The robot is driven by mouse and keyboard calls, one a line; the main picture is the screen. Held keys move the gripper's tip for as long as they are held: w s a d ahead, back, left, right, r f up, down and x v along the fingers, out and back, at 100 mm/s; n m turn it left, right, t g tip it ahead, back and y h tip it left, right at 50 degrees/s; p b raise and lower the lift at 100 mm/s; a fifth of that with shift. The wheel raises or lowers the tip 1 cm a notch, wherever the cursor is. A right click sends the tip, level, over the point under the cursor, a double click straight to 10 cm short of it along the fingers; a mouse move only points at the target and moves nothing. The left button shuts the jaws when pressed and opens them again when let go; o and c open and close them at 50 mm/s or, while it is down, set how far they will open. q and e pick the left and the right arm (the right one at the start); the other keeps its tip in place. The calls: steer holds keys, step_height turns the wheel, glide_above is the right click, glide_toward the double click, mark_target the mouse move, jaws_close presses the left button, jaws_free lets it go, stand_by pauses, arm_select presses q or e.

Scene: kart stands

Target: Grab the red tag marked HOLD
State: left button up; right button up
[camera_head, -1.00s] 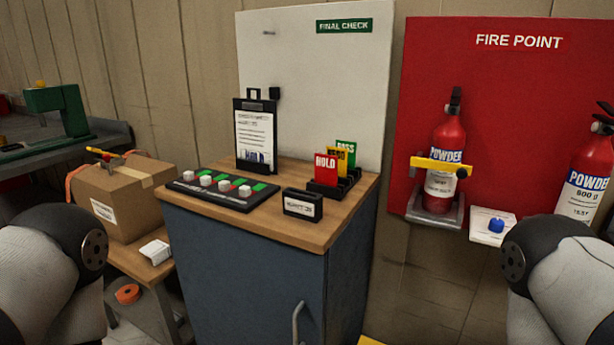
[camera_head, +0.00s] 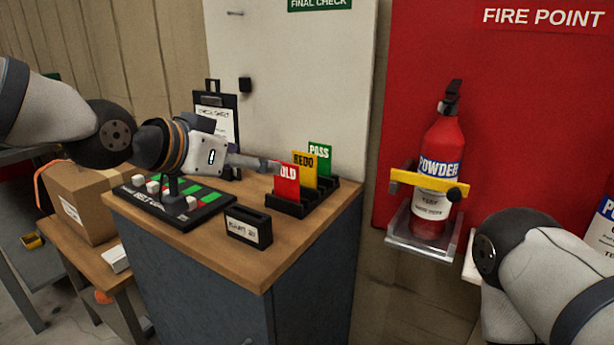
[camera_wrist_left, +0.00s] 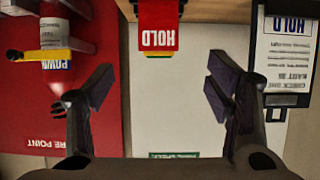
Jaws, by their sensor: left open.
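The red HOLD tag (camera_head: 286,184) stands upright at the near end of a black rack (camera_head: 330,192) on the cabinet top. A yellow REDO tag (camera_head: 304,170) and a green PASS tag (camera_head: 321,155) stand behind it. My left gripper (camera_head: 265,163) is open and empty, with its tips just left of the red tag, covering its upper left corner and the H. In the left wrist view the red tag (camera_wrist_left: 158,28) appears upside down at the top, beyond the gap between the open fingers (camera_wrist_left: 159,90). My right arm shows, but its gripper is out of view.
A button panel (camera_head: 208,212) lies under my left forearm, with a clipboard (camera_head: 215,104) behind. A small black labelled box (camera_head: 248,226) stands at the cabinet's front. A white board (camera_head: 290,60) rises behind.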

mark_target(285, 169)
arm_select(q)
steer(key=x, duration=0.3)
steer(key=b+x, duration=0.1)
steer(key=x, duration=0.3)
steer(key=b+x, duration=0.1)
steer(key=x, duration=0.3)
steer(key=shift+d+f, duration=0.15)
steer(key=shift+f, duration=0.2)
steer(key=shift+r, duration=0.15)
arm_select(e)
steer(key=s+f, duration=0.1)
steer(key=s+f+g, duration=0.1)
steer(key=s, duration=0.1)
steer(key=shift+a+f, duration=0.1)
steer(key=shift+f, duration=0.15)
arm_select(q)
steer(key=c, duration=1.1)
